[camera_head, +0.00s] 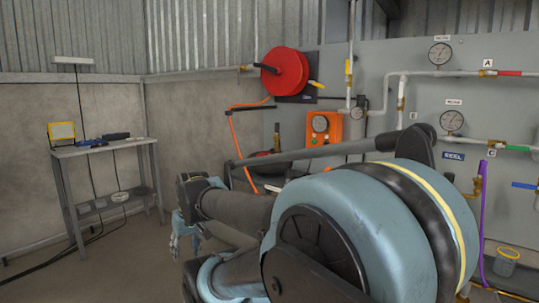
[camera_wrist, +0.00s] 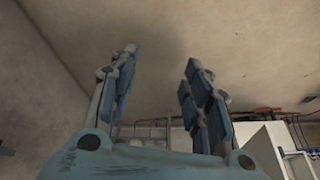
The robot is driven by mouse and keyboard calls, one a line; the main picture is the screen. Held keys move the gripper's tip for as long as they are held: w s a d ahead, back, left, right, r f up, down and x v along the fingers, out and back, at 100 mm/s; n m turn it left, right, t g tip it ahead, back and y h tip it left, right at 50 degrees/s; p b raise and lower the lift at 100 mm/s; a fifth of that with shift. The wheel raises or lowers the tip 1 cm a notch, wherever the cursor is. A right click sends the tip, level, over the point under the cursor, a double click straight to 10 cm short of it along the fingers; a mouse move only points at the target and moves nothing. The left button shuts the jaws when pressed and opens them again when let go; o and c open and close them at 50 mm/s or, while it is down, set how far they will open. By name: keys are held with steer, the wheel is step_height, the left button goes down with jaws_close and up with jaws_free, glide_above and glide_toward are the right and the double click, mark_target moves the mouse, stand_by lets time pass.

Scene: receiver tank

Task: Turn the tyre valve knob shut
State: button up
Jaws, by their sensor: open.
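I cannot pick out the tyre valve knob for certain in either view; my arm hides part of the pipe wall. Valves with coloured handles sit on the grey panel at the right of the head view: a red handle (camera_head: 509,73), a green handle (camera_head: 517,148) and a blue handle (camera_head: 524,186). My gripper (camera_head: 188,238) is low and left of centre in the head view, well away from that panel and partly behind my arm. In the wrist view my gripper (camera_wrist: 160,62) has its fingers spread wide, with nothing between them.
A red hose reel (camera_head: 285,72) and an orange box with a gauge (camera_head: 324,129) are on the back wall. A metal workbench (camera_head: 105,148) with tools stands at left. Round gauges (camera_head: 440,53) top the pipes. A bucket (camera_head: 507,262) stands at lower right.

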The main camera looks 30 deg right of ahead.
steer(key=w+a+r+n+t+y, duration=0.1)
steer(key=w+r+t, duration=0.3)
steer(key=w, duration=0.5)
steer(key=w+a+r+n+t+y, duration=0.1)
steer(key=w+r+t, duration=0.1)
steer(key=w+r, duration=0.5)
steer(key=w+d+r+m+t+h, duration=0.4)
steer(key=w+d+r+t+h, duration=0.35)
steer(key=w+d+r, duration=0.7)
steer(key=w+d+f+m+g+h, duration=0.1)
steer(key=d+m+g+h, duration=0.2)
steer(key=d, duration=0.5)
steer(key=w+d+f+m+h, duration=0.2)
steer(key=d+m+h, duration=0.1)
steer(key=d+h, duration=0.4)
steer(key=s+d+f+m+g+h, duration=0.1)
steer(key=s+d+f+m+g, duration=0.15)
steer(key=d, duration=0.25)
steer(key=s+d+f+m+g+h, duration=0.1)
steer(key=s+d+f+g, duration=0.1)
steer(key=d+f+g, duration=0.3)
steer(key=shift+t, duration=0.4)
steer(key=x, duration=0.6)
steer(key=r+x, duration=0.1)
steer(key=x, duration=1)
steer(key=shift+w+d+r, duration=0.25)
steer(key=shift+r, duration=0.15)
